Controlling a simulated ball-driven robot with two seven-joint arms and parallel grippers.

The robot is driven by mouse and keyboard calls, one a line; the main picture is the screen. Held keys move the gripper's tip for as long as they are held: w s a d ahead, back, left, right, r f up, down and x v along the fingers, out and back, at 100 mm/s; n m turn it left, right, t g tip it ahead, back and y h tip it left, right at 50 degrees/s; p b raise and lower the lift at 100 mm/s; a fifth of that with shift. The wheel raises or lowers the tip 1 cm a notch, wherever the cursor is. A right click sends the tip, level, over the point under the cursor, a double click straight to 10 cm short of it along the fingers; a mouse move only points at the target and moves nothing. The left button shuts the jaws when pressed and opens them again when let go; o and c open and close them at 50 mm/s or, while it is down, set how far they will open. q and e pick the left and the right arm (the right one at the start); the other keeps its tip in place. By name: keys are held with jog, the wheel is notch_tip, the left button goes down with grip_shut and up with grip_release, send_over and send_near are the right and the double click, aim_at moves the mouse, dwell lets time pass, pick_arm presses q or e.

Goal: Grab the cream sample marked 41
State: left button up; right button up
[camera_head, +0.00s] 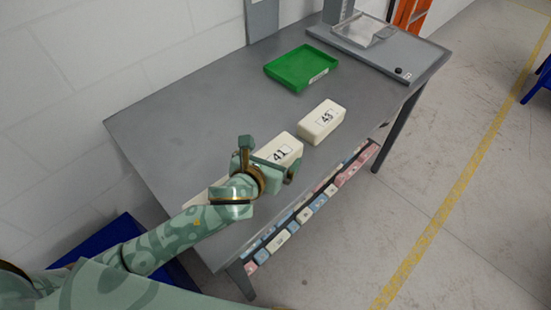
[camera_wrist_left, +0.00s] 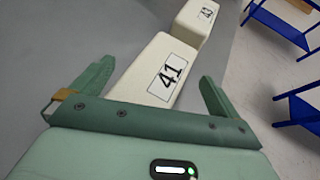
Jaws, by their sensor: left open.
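The cream sample marked 41 (camera_head: 284,146) lies on the grey table, its near end hidden behind my left gripper (camera_head: 268,157). In the left wrist view the cream sample (camera_wrist_left: 150,73) lies ahead with its label up, between the lines of my spread fingers (camera_wrist_left: 157,72). The left gripper is open, with a finger toward each long side of the block. I cannot tell how high the fingers are above the table. My right gripper is in neither view.
Another cream piece (camera_head: 196,198) is partly hidden by my arm. A green tray (camera_head: 302,68) and a grey apparatus (camera_head: 370,42) stand farther back. The table's left part (camera_head: 165,130) is clear.

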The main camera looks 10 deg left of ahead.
pick_arm(q)
jog(key=shift+w+d+f, duration=0.1)
jog(key=shift+w+f, duration=0.2)
jog(key=shift+w, duration=0.3)
jog(key=shift+s+r, duration=0.1)
jog(key=c, duration=1)
